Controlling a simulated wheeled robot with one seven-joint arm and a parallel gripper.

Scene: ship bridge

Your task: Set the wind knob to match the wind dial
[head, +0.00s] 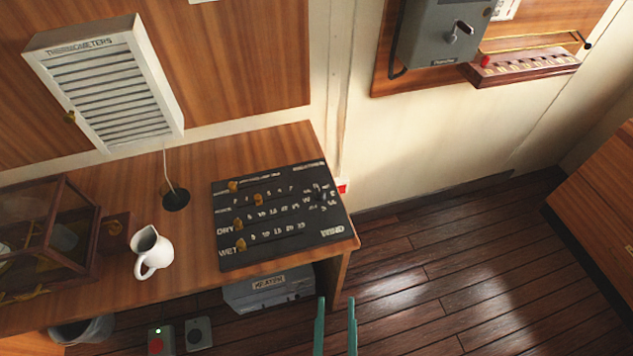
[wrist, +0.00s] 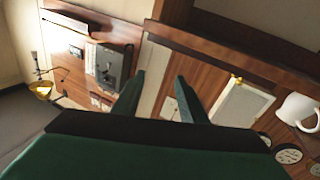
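A black panel (head: 280,240) lies on the wooden desk, with rows of white numbers and several brass knobs. The word WIND is printed near its lower right corner. A small dark knob-like piece (head: 322,192) stands at the panel's right side, above that word; I cannot tell its setting. I cannot make out a wind dial in either view. My gripper (head: 336,325) is in front of the desk's right end, apart from the panel, open with nothing between its green fingers. It also shows in the wrist view (wrist: 160,95), open and empty.
A white jug (head: 152,252), a glass-sided wooden case (head: 45,235) and a thin stand on a black disc (head: 175,199) are left of the panel. A louvred thermometer box (head: 108,85) and a grey box (head: 443,35) hang on the walls.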

